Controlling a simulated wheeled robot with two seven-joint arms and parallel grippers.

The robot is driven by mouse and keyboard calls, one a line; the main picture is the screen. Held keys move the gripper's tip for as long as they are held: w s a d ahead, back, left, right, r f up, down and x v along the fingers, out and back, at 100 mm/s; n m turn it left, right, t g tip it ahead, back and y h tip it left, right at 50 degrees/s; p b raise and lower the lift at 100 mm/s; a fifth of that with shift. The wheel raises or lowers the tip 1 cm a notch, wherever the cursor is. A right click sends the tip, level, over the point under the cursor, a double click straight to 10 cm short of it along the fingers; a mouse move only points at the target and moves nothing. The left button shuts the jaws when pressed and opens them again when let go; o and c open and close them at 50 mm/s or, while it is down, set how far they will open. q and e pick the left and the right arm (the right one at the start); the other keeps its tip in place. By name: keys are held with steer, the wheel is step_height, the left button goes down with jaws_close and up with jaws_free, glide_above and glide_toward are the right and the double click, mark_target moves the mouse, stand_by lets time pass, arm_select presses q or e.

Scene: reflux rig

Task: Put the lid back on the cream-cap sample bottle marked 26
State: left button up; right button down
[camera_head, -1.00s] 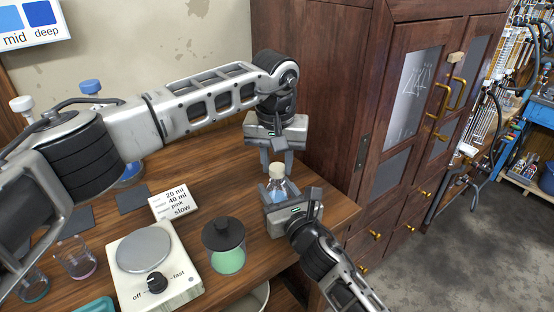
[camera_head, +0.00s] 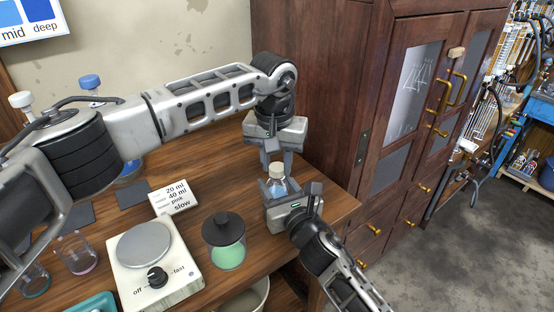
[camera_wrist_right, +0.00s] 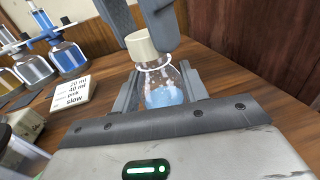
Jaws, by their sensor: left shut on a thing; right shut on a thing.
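The sample bottle (camera_head: 277,187) with light blue liquid stands upright near the table's right edge. My right gripper (camera_wrist_right: 160,88) is shut around its body; the blue liquid (camera_wrist_right: 163,97) shows between the fingers in the right wrist view. The cream cap (camera_wrist_right: 140,47) is at the bottle's mouth, looking slightly tilted against the neck in that view. The cap also shows in the head view (camera_head: 277,171). My left gripper (camera_head: 276,166) reaches down from above and is shut on the cap. I cannot tell whether the cap is fully seated. No number is readable on the bottle.
A jar of green liquid with a black lid (camera_head: 224,240) stands left of my right arm. A hotplate with a dial (camera_head: 145,245) and a label card (camera_head: 173,197) are farther left. A wooden cabinet (camera_head: 318,95) stands close behind and right of the bottle.

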arm_select(q)
steer(key=m, duration=0.5)
steer(key=shift+h, duration=0.3)
steer(key=o, duration=0.9)
steer(key=shift+o, duration=0.2)
steer(key=shift+r, duration=0.1)
steer(key=shift+r, duration=2.2)
steer(key=shift+c, duration=0.4)
